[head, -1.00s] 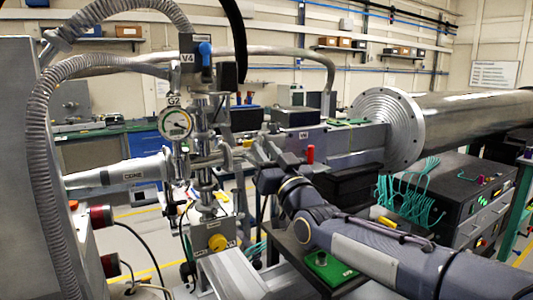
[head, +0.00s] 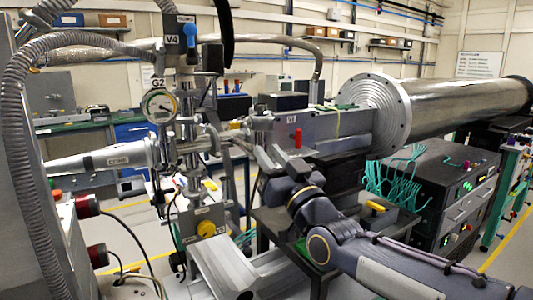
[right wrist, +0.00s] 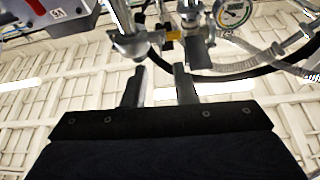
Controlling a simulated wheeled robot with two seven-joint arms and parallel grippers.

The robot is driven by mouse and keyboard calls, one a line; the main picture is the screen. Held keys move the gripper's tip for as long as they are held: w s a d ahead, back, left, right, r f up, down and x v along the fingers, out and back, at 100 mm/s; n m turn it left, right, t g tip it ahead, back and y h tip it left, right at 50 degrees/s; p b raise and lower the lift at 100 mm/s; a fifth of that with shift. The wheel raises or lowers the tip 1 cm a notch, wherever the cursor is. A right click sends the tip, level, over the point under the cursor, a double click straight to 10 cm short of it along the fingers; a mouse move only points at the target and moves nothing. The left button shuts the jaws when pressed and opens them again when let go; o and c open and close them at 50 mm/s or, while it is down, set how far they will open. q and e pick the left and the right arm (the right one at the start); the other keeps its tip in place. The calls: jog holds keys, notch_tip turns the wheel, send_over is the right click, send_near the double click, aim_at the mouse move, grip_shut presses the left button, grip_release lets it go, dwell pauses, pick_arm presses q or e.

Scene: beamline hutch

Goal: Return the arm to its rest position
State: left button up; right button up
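My right arm comes in from the lower right in the head view. Its gripper (head: 262,154) is just right of the vertical valve column, apart from the gauge G2 (head: 160,106). In the right wrist view the two fingers (right wrist: 159,82) stand apart with a clear gap and nothing held between them. Metal pipe fittings (right wrist: 130,42) show beyond the fingertips, and a gauge (right wrist: 232,14) is at the upper right. My left gripper is not in view.
A large flanged tube (head: 455,102) runs right. A black electronics rack (head: 440,185) with green cables stands beside my right arm. Ribbed hoses (head: 18,130) hang at the left.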

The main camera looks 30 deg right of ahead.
dwell(0.4)
jog(key=s+a+f+g+y+p, duration=0.1)
jog(key=s+a+f+g+p, duration=0.2)
jog(key=s+f+g, duration=0.5)
jog(key=s+a+f+g+y+p, duration=0.2)
jog(key=s+a+f+g+p, duration=0.2)
jog(key=s+f+g, duration=0.4)
jog(key=s+a+f, duration=0.1)
jog(key=s+f, duration=0.6)
jog(key=f, duration=0.2)
jog(key=shift+s+a+m+g, duration=0.2)
jog(key=shift+a+m+g, duration=0.15)
jog(key=shift+m+g, duration=0.05)
jog(key=shift+o, duration=0.3)
